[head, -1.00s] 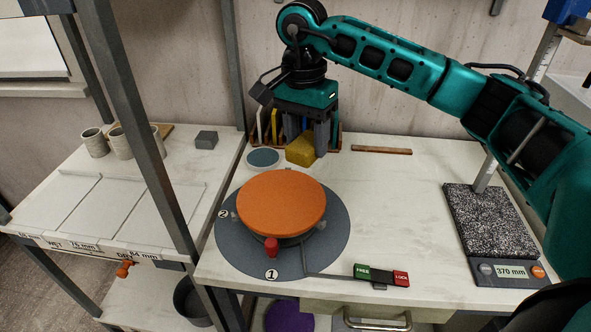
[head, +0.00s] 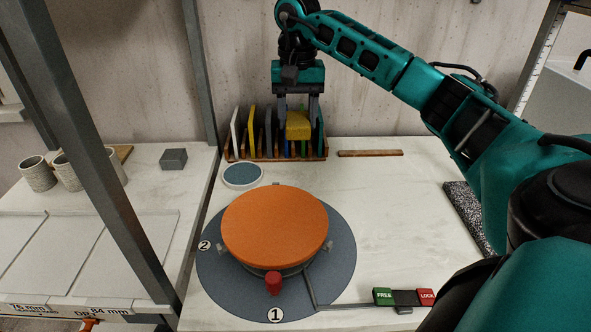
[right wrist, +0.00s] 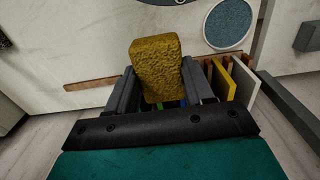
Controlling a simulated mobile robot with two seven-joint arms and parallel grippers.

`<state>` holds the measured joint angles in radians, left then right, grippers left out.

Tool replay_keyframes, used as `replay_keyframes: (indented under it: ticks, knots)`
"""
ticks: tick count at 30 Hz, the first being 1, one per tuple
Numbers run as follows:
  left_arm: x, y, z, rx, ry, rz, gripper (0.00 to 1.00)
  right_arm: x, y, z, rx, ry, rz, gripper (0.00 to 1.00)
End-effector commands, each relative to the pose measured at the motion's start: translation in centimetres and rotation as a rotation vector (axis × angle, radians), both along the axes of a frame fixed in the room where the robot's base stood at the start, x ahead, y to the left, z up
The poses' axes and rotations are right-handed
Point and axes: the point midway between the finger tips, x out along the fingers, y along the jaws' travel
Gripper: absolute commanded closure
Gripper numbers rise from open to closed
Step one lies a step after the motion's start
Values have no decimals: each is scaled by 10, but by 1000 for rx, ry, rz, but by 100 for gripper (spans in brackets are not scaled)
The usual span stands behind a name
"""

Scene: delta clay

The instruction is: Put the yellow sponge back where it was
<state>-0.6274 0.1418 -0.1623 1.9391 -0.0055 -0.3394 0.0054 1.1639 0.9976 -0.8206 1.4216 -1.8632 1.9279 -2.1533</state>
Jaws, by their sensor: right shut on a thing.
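The yellow sponge (head: 298,125) is a rough block held up in front of the rack at the back of the table. My right gripper (head: 298,112) is shut on it, with one finger on each side. In the right wrist view the sponge (right wrist: 156,68) sticks out between the fingers of the gripper (right wrist: 160,92). The blue-grey round pad (head: 243,174), with a pale rim, lies on the table in front of the rack's left part. The sponge is not on it. My left gripper is not in view.
A wooden rack (head: 262,157) holds several upright coloured plates behind the sponge. An orange disc (head: 275,226) sits on a grey round base with a red knob. A wooden strip (head: 370,153) lies at the back right. Cups (head: 38,173) and a grey block (head: 173,159) stand on the left table.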

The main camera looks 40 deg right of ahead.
Motion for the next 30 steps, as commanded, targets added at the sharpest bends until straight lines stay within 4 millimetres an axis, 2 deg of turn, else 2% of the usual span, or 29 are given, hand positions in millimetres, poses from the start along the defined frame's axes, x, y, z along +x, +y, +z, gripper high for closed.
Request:
replay_keyframes:
  ticks: [1, 3, 9, 16, 23, 30]
  knots:
    - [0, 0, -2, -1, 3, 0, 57, -1, 0, -16, 0, 6, 0, 81]
    - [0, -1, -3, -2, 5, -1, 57, -1, 0, -34, 0, 4, 0, 81]
    - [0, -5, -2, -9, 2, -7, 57, -1, 0, -70, 1, 2, 0, 81]
    - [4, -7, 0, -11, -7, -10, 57, 0, 0, -86, 0, 1, -1, 81]
    - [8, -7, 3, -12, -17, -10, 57, -1, 1, -119, 0, 1, 1, 81]
    - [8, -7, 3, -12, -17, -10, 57, 0, 0, -120, -1, -2, 0, 81]
